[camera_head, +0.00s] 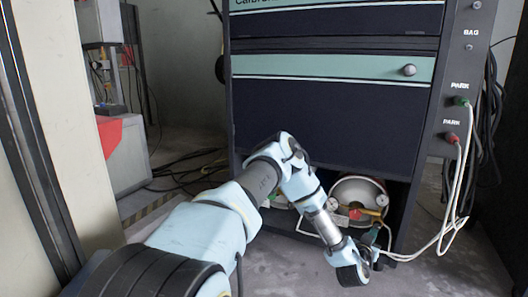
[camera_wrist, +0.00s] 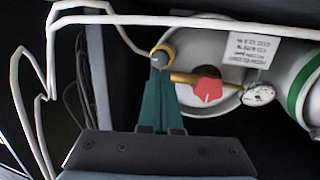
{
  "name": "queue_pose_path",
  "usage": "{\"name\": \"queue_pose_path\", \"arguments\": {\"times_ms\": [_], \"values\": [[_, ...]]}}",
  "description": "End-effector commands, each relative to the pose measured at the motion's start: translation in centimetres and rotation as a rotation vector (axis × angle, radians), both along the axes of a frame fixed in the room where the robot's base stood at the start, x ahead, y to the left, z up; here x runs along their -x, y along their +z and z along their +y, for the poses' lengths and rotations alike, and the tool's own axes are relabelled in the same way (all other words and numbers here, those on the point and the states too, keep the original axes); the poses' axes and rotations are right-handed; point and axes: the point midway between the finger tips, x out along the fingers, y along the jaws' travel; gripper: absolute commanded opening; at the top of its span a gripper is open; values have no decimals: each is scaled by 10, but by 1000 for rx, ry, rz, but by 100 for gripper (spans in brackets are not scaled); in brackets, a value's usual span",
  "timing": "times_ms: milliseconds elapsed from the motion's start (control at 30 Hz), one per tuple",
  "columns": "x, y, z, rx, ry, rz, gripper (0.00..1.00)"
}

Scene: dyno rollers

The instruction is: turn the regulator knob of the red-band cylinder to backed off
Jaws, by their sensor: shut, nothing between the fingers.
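The red-band cylinder (camera_head: 357,190) lies end-on in the low bay of the cabinet; its grey end (camera_wrist: 228,63) with a white label fills the middle of the wrist view. A brass stem (camera_wrist: 186,77) runs left from its red valve handle (camera_wrist: 208,90) to the round brass regulator knob (camera_wrist: 161,55), which has a grey centre. A small dial gauge (camera_wrist: 259,94) sits to the right. My gripper (camera_wrist: 159,72) has its green fingers shut together, empty, with tips overlapping the knob in view; I cannot tell whether they touch. In the head view my gripper (camera_head: 373,237) is partly hidden by my wrist.
A green-band cylinder (camera_wrist: 308,85) lies beside it. White cables (camera_head: 447,215) hang from the cabinet's right post and cross above the knob in the wrist view. The dark cabinet front (camera_head: 330,120) stands over the bay.

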Motion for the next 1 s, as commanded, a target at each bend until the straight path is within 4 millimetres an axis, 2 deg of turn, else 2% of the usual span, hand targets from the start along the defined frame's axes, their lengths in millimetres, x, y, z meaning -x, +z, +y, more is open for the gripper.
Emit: {"name": "queue_pose_path", "arguments": {"times_ms": [33,200,467,767,1000], "values": [[6,-10,-2,16,28,-11,0],[17,-28,1,59,129,-61,0],[23,-40,7,76,203,-96,0],[-5,-44,-5,79,206,-99,0],[-28,-38,-17,75,203,-100,0]]}}
